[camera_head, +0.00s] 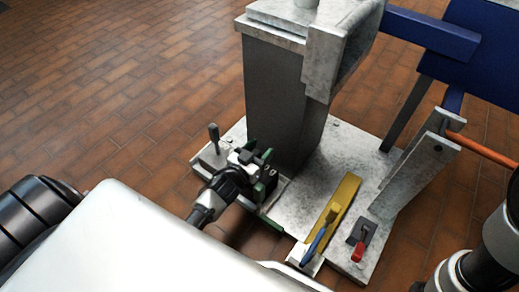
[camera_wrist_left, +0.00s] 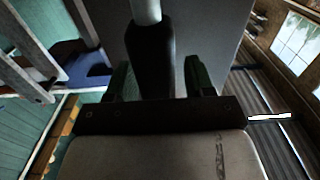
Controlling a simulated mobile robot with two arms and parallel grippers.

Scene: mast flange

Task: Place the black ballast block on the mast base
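The mast base (camera_head: 312,200) is a pale grey, worn plate on the floor, with a thick grey mast column (camera_head: 272,100) standing on it. My left gripper (camera_head: 256,168) is low at the column's foot, over the plate's left part. Its green fingers stand apart in the left wrist view (camera_wrist_left: 160,82). A black piece (camera_wrist_left: 152,62) with a pale rod above it shows between them; I cannot tell whether it is gripped or is the ballast block. Small black parts sit around the gripper in the head view, and none is clearly the block. My right gripper is not in view.
A grey bracket (camera_head: 418,165) and orange rod (camera_head: 485,147) stand right.

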